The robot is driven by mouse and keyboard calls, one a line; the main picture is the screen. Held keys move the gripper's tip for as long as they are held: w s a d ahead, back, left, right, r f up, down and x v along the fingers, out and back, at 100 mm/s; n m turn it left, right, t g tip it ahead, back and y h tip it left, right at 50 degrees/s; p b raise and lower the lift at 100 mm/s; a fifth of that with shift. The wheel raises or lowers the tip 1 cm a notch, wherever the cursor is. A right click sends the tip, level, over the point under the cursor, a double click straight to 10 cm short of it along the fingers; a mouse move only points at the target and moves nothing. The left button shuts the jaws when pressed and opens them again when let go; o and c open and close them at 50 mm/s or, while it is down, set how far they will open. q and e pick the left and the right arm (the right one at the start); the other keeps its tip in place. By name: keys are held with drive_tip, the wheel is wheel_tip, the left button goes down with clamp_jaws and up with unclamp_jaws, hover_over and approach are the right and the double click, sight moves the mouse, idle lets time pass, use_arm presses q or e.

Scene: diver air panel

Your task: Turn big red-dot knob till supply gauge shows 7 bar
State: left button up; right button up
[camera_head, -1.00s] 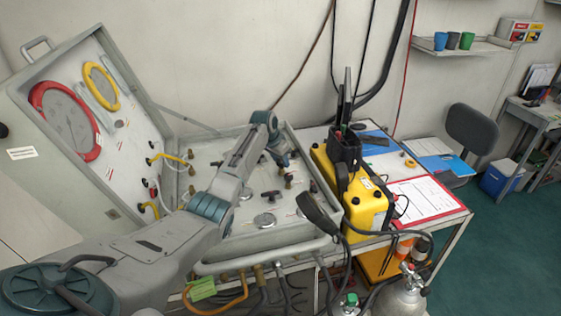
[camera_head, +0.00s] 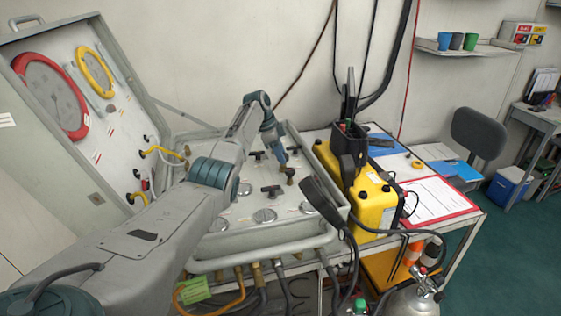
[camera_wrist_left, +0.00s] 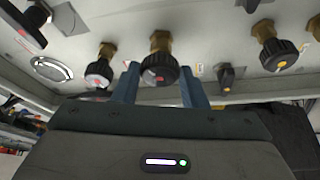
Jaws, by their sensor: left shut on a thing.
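In the left wrist view, a black knob with a red dot (camera_wrist_left: 158,74) on a brass stem sits between the two blue fingers of my left gripper (camera_wrist_left: 160,88), which is shut on it. In the head view my left gripper (camera_head: 281,157) is over the right part of the case's lower panel (camera_head: 225,222). A red-rimmed gauge (camera_head: 84,127) and a yellow-rimmed gauge (camera_head: 81,63) are on the raised lid. Their readings are too small to tell, and I cannot tell which is the supply gauge. My right gripper is not in view.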

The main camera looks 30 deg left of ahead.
use_arm(q)
drive_tip(key=shift+w+m+b, duration=0.1)
drive_tip(key=shift+m+b, duration=0.5)
drive_tip(key=shift+r, duration=0.1)
drive_tip(key=o, duration=1)
drive_tip(key=shift+c, duration=0.2)
drive_tip(key=b+v, duration=0.3)
drive_tip(key=v, duration=0.7)
drive_tip(key=shift+a+r, duration=0.3)
drive_tip(key=shift+a, duration=0.05)
drive_tip(key=shift+o, duration=0.4)
